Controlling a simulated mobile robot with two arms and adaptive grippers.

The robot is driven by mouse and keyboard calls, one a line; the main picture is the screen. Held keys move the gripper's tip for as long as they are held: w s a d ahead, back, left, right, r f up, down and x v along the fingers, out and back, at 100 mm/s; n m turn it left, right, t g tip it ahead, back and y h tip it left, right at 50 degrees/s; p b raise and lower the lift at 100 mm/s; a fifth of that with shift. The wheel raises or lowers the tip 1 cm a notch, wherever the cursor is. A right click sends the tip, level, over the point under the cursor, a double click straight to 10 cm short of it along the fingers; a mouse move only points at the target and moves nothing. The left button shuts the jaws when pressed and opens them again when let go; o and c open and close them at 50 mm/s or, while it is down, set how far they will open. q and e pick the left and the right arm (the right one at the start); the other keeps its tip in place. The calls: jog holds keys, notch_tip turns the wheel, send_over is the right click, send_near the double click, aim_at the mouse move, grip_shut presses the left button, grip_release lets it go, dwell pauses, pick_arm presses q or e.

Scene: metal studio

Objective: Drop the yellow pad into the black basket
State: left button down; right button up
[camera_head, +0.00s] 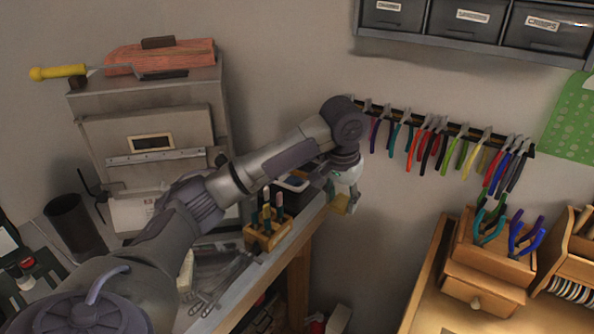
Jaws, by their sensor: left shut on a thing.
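My left arm reaches from the lower left across the bench to its far right corner. My left gripper (346,203) points down there and is shut on a small yellow pad (340,205). The pad hangs past the bench edge, partly hidden by the fingers. A dark open container with a blue inside (294,183) sits on the bench just left of the gripper, partly behind my arm. A black cylindrical bin (74,224) stands at the far left. I cannot tell which of these is the black basket. My right gripper is not in view.
A wooden tool holder (267,234) stands near the bench's right edge. A grey metal cabinet (150,130) is behind my arm. Pliers hang on a wall rack (440,128). A wooden desk with a drawer box (487,270) is at right, with a gap between it and the bench.

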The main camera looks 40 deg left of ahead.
pick_arm(q)
jog(key=w+a+r, duration=0.4)
jog(key=w+a, duration=0.3)
jog(key=a, duration=0.6)
jog(key=a+f, duration=0.2)
jog(key=a, duration=0.2)
jog(key=a+f+p, duration=0.1)
jog(key=a+f, duration=0.1)
jog(key=a, duration=0.1)
jog(key=a+f+p, duration=0.1)
jog(key=a+f, duration=0.1)
jog(key=a, duration=0.2)
jog(key=shift+s+a, duration=0.1)
jog(key=shift+a, duration=0.2)
jog(key=shift+a+f, duration=0.15)
jog(key=shift+a, duration=0.05)
jog(key=shift+f+p, duration=0.3)
jog(key=shift+p, duration=0.1)
notch_tip(320, 180, down, 3)
jog(key=shift+f+p, duration=0.15)
jog(key=shift+p, duration=0.35)
jog(key=shift+f, duration=0.15)
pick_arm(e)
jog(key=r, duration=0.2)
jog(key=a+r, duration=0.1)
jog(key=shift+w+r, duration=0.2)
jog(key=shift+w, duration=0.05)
